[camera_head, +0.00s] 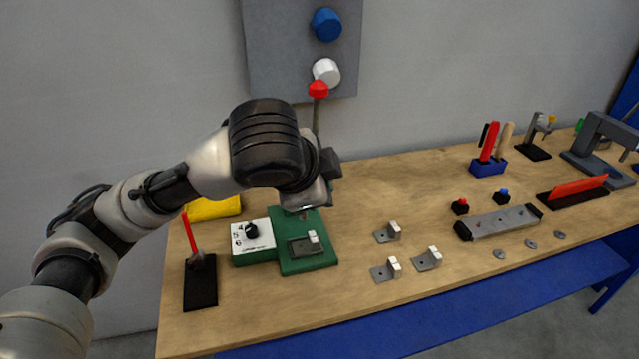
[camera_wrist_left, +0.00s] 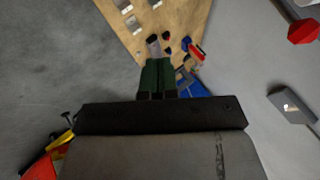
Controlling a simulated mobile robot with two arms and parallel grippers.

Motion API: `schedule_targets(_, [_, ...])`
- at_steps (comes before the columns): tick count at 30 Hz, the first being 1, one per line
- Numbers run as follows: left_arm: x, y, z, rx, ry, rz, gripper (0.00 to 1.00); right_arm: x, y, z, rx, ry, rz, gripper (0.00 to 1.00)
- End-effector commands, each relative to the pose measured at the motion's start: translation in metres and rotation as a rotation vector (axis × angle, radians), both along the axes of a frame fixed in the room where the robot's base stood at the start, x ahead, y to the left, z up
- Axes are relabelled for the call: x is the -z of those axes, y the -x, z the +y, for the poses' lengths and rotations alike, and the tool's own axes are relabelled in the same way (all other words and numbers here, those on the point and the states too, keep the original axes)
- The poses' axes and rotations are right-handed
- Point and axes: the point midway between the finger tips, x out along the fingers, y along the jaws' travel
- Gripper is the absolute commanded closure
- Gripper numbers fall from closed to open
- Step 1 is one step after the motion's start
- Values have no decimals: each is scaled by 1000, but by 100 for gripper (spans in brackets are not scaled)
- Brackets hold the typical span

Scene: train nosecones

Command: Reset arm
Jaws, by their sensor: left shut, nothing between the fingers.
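My left arm (camera_head: 160,190) comes in from the left and reaches over the back left of the workbench. Its wrist (camera_head: 265,145) is raised above the green fixture (camera_head: 310,262), beside an upright lever with a red knob (camera_head: 318,90). In the left wrist view the two dark fingers of my left gripper (camera_wrist_left: 158,76) lie side by side, shut, with nothing held. The fingers are mostly hidden behind the wrist in the head view. My right gripper is in neither view.
The wooden bench (camera_head: 350,305) holds several small metal brackets (camera_head: 388,270), a grey bar fixture (camera_head: 503,222), a blue tool holder (camera_head: 488,168) and a red-handled toggle on a black base (camera_head: 200,285). A grey wall panel (camera_head: 285,50) has blue and white knobs.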

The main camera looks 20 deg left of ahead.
Motion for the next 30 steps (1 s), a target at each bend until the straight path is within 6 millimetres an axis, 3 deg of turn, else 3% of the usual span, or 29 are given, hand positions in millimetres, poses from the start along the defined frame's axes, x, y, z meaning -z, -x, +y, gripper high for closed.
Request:
schedule_targets(6, [3,0,-2,2,5,3,100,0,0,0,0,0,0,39])
schedule_targets(10, [23,4,-11,11,49,26,100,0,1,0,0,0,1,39])
schedule_targets(20, [124,40,-35,-87,318,147,100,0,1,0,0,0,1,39])
schedule_targets(25, [176,70,-27,-242,433,223,100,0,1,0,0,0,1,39])
schedule_targets(30, [227,109,-5,-447,490,297,100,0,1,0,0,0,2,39])
